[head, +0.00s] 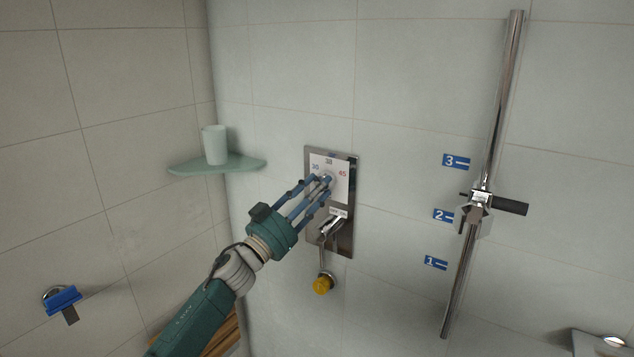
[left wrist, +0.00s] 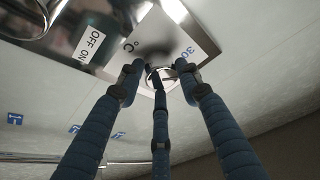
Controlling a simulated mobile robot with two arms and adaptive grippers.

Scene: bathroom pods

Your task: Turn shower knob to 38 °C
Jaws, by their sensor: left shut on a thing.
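The shower knob (head: 327,180) is a small round metal knob on a white temperature plate, on the upper part of a shiny wall panel (head: 346,231). The plate reads 30 at left, 38 at top and 45 at right. My left gripper (head: 325,183) has its blue fingers closed around the knob, coming from the lower left. In the left wrist view the fingers (left wrist: 158,80) meet at the knob (left wrist: 160,73), beside the 30 and °C marks. The fingers cover much of the knob, and I cannot tell which value it points at. My right gripper is not in view.
Below the knob is an ON/OFF lever (head: 331,228), with a yellow-ended piece (head: 322,284) under it. A corner shelf (head: 217,165) holds a cup (head: 215,144). A rail (head: 491,130) with a slider (head: 479,200) and numbered labels stands right. The wall between is clear.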

